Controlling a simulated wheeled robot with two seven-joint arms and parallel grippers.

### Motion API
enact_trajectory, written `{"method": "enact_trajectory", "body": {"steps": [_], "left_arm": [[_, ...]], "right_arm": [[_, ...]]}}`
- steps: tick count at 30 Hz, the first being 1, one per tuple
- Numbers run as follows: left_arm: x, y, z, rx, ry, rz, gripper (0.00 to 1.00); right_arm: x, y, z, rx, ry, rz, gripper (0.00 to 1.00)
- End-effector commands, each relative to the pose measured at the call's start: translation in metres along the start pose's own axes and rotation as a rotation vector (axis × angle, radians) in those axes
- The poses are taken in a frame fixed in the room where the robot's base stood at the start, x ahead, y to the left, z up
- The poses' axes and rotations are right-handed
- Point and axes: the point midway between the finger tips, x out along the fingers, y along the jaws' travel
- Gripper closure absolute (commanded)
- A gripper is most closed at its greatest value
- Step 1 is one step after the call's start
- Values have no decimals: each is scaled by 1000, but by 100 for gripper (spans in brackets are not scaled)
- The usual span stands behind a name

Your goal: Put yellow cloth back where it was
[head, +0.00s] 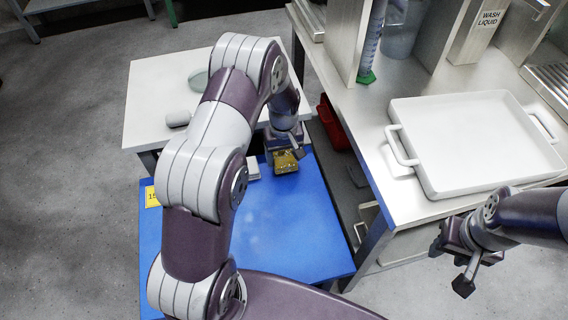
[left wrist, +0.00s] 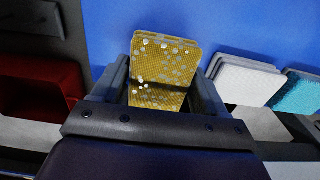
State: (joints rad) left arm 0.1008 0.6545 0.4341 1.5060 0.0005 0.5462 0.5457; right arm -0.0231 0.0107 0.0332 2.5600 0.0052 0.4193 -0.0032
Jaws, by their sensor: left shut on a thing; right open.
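The yellow cloth (head: 285,162) is folded and has pale spots. It also shows in the left wrist view (left wrist: 165,62), upright between the fingers. My left gripper (head: 284,152) is shut on it, over the far part of the blue surface (head: 290,225). I cannot tell whether the cloth touches the blue surface. My right gripper (head: 452,265) is open and empty at the lower right, near the front of the metal table.
A white sponge-like block (left wrist: 245,80) and a turquoise one (left wrist: 298,90) lie beside the cloth. A red bin (head: 333,122) stands under the metal table. A white tray (head: 432,183) sits on that table. A white table (head: 150,100) is behind.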

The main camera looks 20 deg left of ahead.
Motion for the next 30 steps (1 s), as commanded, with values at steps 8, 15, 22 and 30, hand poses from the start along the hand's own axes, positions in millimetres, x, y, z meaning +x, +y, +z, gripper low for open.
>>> {"method": "enact_trajectory", "body": {"steps": [8, 15, 22, 30], "left_arm": [[28, 0, 0, 0, 0, 0, 60], [30, 0, 0, 1, 0, 0, 14], [30, 0, 0, 1, 0, 0, 2], [-4, 0, 0, 1, 2, 1, 2]], "right_arm": [[11, 0, 1, 0, 0, 0, 57], [11, 0, 1, 0, 0, 0, 57], [11, 0, 1, 0, 0, 0, 57], [-5, 0, 0, 0, 0, 0, 57]]}}
